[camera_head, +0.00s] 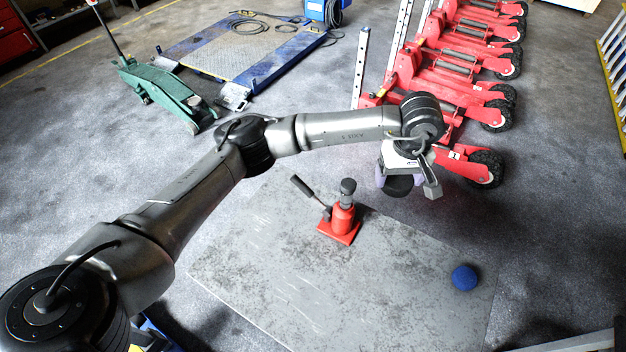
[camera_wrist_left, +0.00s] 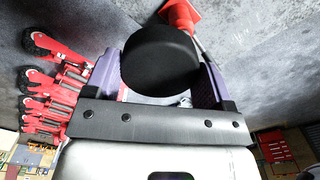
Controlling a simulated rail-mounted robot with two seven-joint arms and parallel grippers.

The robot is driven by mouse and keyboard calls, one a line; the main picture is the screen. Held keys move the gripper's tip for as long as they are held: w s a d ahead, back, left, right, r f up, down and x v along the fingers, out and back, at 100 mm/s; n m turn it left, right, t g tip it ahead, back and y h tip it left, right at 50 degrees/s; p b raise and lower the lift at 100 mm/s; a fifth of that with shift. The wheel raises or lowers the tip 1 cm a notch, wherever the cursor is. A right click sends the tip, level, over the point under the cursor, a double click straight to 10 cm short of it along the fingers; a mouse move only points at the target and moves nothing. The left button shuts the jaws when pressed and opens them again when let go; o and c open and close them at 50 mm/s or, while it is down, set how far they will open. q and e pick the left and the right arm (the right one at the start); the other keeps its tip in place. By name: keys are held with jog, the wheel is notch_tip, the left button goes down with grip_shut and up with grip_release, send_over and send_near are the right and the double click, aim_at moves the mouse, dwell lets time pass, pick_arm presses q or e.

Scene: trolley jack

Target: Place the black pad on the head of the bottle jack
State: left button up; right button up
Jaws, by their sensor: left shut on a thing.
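The black pad (camera_head: 398,187) is a thick round disc. My left gripper (camera_head: 396,181) is shut on it, and it hangs in the air to the right of the bottle jack. The red bottle jack (camera_head: 343,219) stands upright on a grey metal plate (camera_head: 262,270), with a dark head (camera_head: 348,186) on top and a black lever to its left. The pad and the jack's head are apart. In the left wrist view the pad (camera_wrist_left: 160,58) sits between purple fingers, with part of the red jack (camera_wrist_left: 181,14) behind it; the pad hides the rest. My right gripper is not in view.
A blue ball (camera_head: 465,278) lies near the plate's right edge. Red wheeled lifting units (camera_head: 450,75) stand at the back right, close behind my gripper. A green trolley jack (camera_head: 165,90) and a blue-edged platform (camera_head: 240,45) are further back left. The plate's front is clear.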

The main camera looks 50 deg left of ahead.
pick_arm(q)
jog(key=shift+s+a+m, duration=0.4)
jog(key=shift+s+m, duration=0.1)
jog(key=shift+s, duration=0.05)
jog(key=shift+m, duration=0.6)
jog(key=shift+a+f, duration=0.1)
jog(key=shift+a, duration=0.15)
jog(key=p, duration=0.2)
send_over(348, 184)
notch_tip(348, 184, down, 7)
jog(key=shift+r, duration=0.1)
jog(key=shift+d+f+p, duration=0.1)
jog(key=shift+f+p, duration=0.55)
jog(key=shift+f, duration=1.3)
jog(key=shift+f, duration=0.2)
